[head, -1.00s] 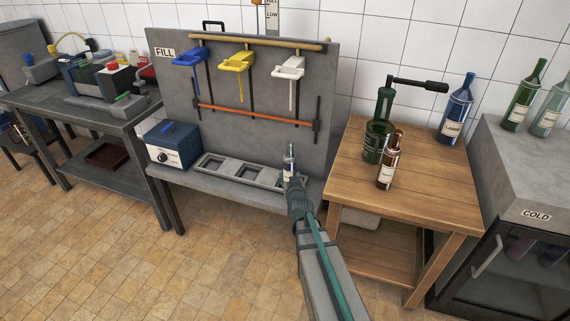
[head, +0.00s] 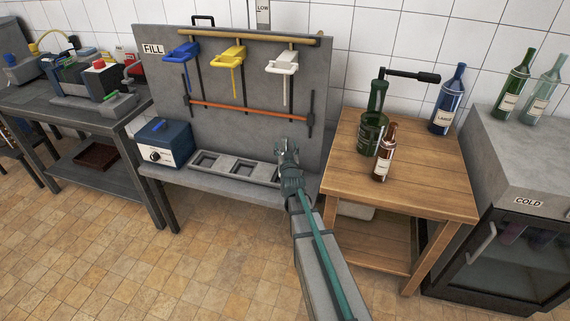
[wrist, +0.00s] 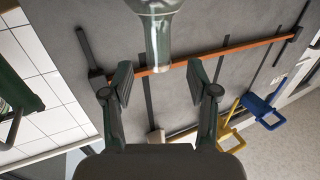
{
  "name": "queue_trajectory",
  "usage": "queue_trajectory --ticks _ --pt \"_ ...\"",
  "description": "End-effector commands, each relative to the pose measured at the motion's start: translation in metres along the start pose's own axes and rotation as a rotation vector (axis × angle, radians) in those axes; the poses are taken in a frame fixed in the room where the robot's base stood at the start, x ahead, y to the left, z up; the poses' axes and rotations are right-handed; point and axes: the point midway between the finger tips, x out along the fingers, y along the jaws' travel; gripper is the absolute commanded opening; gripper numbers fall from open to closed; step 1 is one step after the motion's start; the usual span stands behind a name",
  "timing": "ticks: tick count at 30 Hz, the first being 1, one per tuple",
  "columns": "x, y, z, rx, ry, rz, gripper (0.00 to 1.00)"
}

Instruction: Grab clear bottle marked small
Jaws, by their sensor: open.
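A clear glass bottle (wrist: 158,30) shows at the top of the wrist view, which looks upside down. Its neck and mouth point down the picture, between my open fingertips, with a gap visible on each side. The bottle's body is mostly cut off by the frame edge, and no size mark is readable. My gripper (wrist: 160,80) is open and empty around the neck area. In the head view my gripper (head: 288,150) is over the right end of the slotted filling tray (head: 210,173) and hides the bottle there.
The grey filling panel (head: 225,110) stands behind, with blue, yellow and white spouts and an orange bar. On the right, a wooden table (head: 430,185) holds a green demijohn (head: 371,130), a brown bottle (head: 384,155) and a blue bottle (head: 448,105). A blue box (head: 164,143) stands left of the tray.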

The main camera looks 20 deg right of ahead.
Motion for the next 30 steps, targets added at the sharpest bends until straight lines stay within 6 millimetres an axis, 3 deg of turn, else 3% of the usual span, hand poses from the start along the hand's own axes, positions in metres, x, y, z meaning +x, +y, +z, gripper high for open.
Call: queue_trajectory --ticks 9,18,29,30 --pt "0.043 0.002 0.0 0.0 0.0 0.0 0.59" --pt "0.047 0.002 0.001 0.0 -0.001 0.0 0.59" --pt "0.047 0.002 0.001 0.0 0.0 0.0 0.01" --pt "0.047 0.002 0.001 0.0 0.0 0.0 0.0"
